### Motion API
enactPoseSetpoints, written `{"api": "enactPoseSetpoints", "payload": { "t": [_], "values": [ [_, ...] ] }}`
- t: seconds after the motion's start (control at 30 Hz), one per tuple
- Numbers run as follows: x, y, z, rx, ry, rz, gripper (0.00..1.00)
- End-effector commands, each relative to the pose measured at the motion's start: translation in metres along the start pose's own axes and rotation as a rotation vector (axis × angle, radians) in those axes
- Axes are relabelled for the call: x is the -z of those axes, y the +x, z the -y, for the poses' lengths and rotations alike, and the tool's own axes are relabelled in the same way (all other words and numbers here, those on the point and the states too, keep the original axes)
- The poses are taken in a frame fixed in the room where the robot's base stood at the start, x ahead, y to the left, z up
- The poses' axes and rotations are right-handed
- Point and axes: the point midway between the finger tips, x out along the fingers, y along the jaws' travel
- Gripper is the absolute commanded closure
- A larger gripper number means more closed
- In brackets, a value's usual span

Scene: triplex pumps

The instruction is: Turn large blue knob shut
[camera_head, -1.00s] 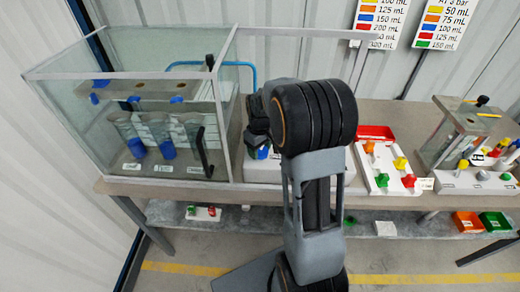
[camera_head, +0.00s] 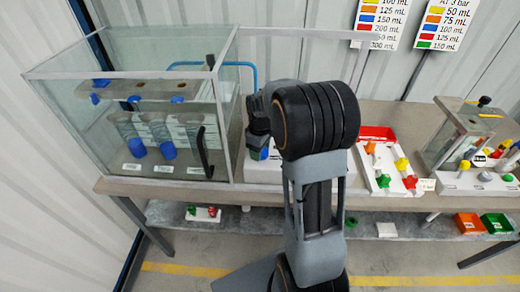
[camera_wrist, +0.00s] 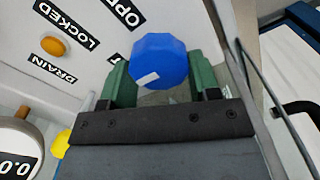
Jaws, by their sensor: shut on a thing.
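The large blue knob (camera_wrist: 158,61) is faceted and has a small white mark on its face. In the wrist view it sits between the green fingers of my gripper (camera_wrist: 157,83), which is shut on it. In the head view my gripper (camera_head: 259,140) is beside the right wall of the glass tank, with a bit of blue (camera_head: 258,154) at its tip. My arm hides most of the white panel there.
The glass tank (camera_head: 60,70) stands close on the left. An orange button (camera_wrist: 54,46), a yellow part (camera_wrist: 62,143) and a gauge reading 0.0 (camera_wrist: 15,150) are near the knob. A white tray (camera_head: 398,185) with coloured knobs stands to the right on the bench.

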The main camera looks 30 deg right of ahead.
Motion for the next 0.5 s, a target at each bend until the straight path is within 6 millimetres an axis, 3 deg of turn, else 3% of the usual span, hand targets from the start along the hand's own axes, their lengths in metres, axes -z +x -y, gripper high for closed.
{"api": "enactPoseSetpoints", "payload": {
  "t": [0.13, 0.17, 0.4, 0.5],
  "values": [
    [0.0012, -0.0014, -0.0003, -0.003, -0.004, -0.003, 0.68],
    [0.0012, -0.0014, -0.0003, -0.003, -0.004, -0.003, 0.42],
    [0.0005, -0.0007, -0.0001, -0.002, -0.002, -0.001, 0.19],
    [-0.0004, -0.0005, -0.0010, -0.001, 0.000, -0.001, 0.19]
  ]
}}
